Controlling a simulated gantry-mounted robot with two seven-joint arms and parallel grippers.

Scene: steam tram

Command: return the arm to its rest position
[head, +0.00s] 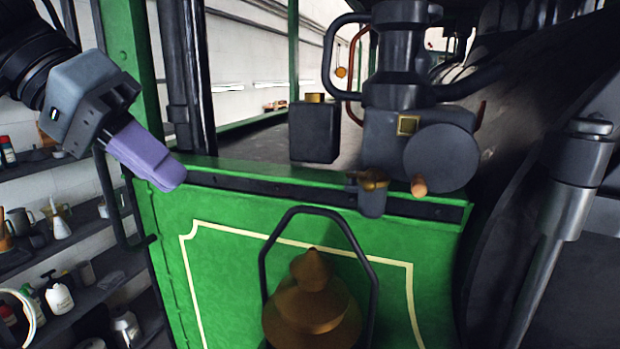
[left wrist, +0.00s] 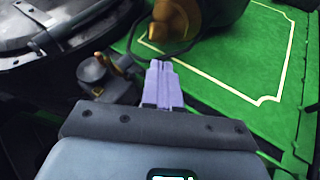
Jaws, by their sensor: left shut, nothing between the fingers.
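My left gripper (head: 168,180) comes in from the upper left in the head view. Its purple fingers are together with nothing between them. The fingertips are close to the upper left corner of the green panel (head: 230,260); I cannot tell whether they touch it. In the left wrist view the shut fingers (left wrist: 160,72) point toward the brass lamp (left wrist: 176,20) and the green panel (left wrist: 215,55). My right gripper is not in view.
The brass lamp (head: 312,300) with a dark wire handle (head: 335,218) stands before the panel. A dark valve assembly (head: 400,125) and a black box (head: 314,131) are above the panel's edge. A green post (head: 127,60) and shelves (head: 75,245) with bottles are at the left.

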